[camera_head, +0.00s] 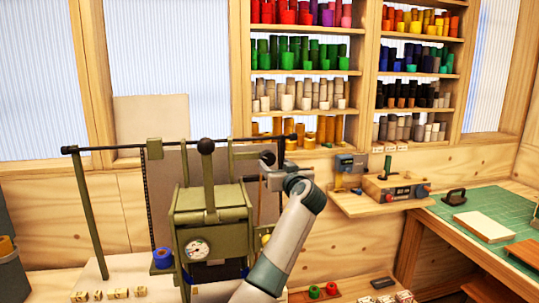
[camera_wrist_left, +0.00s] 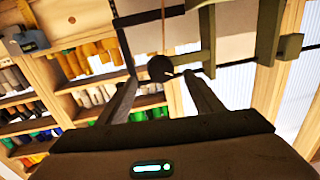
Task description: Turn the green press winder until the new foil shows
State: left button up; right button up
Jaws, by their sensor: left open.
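The green press (camera_head: 208,205) stands in the middle of the head view, with a round gauge on its front and a black-knobbed lever on top. A black ball knob (camera_head: 268,157) on a thin crank sits at the press's upper right; I take it for the winder handle. My left gripper (camera_head: 268,170) is at this knob. In the left wrist view the fingers (camera_wrist_left: 160,80) are open, and the knob (camera_wrist_left: 160,68) shows between or just beyond their tips. Contact cannot be told. A blue roll (camera_head: 162,258) sits at the press's lower left. My right gripper is out of view.
A long dark bar (camera_head: 110,149) runs across behind the press. Shelves of coloured foil rolls (camera_head: 300,92) stand behind. A small wall shelf (camera_head: 375,203) holds a device to the right. A bench with a green mat (camera_head: 480,222) is at far right.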

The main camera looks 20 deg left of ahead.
aim_at(270, 160)
pick_arm(q)
jog(key=p+x, duration=0.1)
jog(key=x, duration=0.3)
jog(key=shift+w+a+r+p, duration=0.1)
jog(key=shift+w+a+p, duration=0.15)
jog(key=shift+p, duration=0.05)
jog(key=shift+p+x, duration=0.3)
jog(key=shift+x, duration=0.65)
jog(key=shift+c, duration=0.7)
jog(key=c, duration=0.9)
